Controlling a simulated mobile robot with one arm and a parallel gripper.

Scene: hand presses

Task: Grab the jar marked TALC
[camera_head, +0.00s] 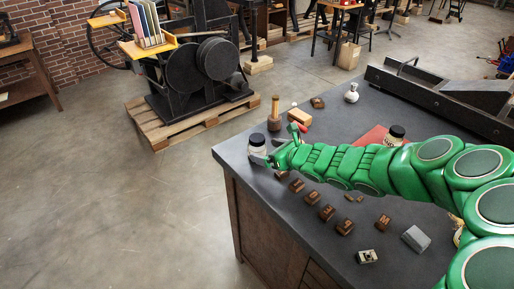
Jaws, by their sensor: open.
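A jar with a dark lid and pale body (257,151) stands near the left corner of the dark tabletop. A second jar with a dark lid (396,138) stands farther right, partly hidden behind my green arm. No lettering is readable on either, so I cannot tell which is marked TALC. My gripper (270,154) is open, at the end of the arm, close to the right side of the corner jar. I cannot tell whether its fingers are around or only beside that jar.
A wooden-handled tool (275,114), a wooden block (299,117) and a small white bottle (351,94) stand behind the gripper. Several brown lettered blocks (327,212) lie in front of the arm. A grey metal block (416,239) lies at the right. The table edge (228,163) is close left.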

